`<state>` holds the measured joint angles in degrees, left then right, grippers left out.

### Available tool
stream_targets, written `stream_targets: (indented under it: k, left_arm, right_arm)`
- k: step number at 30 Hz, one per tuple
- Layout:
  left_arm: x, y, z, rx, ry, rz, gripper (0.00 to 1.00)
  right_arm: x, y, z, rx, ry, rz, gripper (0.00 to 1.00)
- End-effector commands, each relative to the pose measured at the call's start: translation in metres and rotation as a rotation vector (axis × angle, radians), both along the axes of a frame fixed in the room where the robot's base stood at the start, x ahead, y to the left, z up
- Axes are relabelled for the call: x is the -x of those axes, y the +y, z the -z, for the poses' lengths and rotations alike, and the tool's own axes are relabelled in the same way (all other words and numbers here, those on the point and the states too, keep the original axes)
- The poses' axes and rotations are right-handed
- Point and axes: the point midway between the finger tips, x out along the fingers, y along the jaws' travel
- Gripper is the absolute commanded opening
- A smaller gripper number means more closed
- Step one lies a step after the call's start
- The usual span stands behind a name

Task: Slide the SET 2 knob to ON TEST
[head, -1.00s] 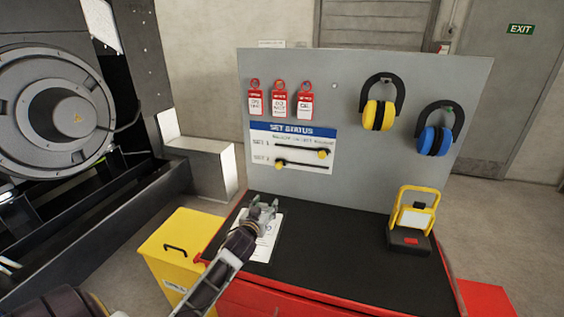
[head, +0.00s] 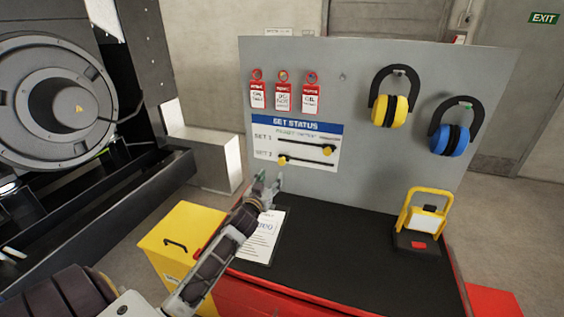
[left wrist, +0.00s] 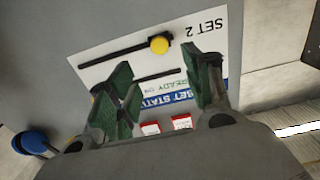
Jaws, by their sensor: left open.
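The SET STATUS board (head: 296,125) is a white sheet with a blue header on the grey panel. The SET 2 knob (head: 282,160) is small and yellow, at the left end of the lower dark slot. In the upside-down left wrist view the SET 2 knob (left wrist: 159,44) shows at the slot's right end. The SET 1 knob (head: 328,151) is at the right end of the upper slot. My left gripper (head: 269,181) is open and empty, below the knob and apart from it. In the wrist view its green-padded fingers (left wrist: 160,68) stand apart, with the knob beyond them. The right gripper is not in view.
Three red tags (head: 284,97) hang above the board. Yellow ear defenders (head: 389,111) and blue ones (head: 450,139) hang to the right. A clipboard (head: 262,245) and a yellow work lamp (head: 418,240) are on the black bench top (head: 340,240). A yellow bin (head: 165,232) stands left.

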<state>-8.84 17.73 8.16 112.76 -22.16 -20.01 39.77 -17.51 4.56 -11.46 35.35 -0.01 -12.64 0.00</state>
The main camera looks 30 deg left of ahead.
Motion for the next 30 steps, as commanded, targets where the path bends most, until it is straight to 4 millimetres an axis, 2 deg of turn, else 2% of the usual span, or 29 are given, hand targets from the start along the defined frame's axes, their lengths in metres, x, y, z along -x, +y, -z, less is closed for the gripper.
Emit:
stream_targets:
  k: [8,30]
  left_arm:
    - [-0.01,0.002,-0.001,0.0,0.0,0.0,0.51]
    - [-0.067,0.016,-0.001,0.0,0.0,0.0,0.51]
  right_arm:
    - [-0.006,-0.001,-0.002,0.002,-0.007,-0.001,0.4]
    - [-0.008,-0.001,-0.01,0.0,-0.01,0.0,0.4]
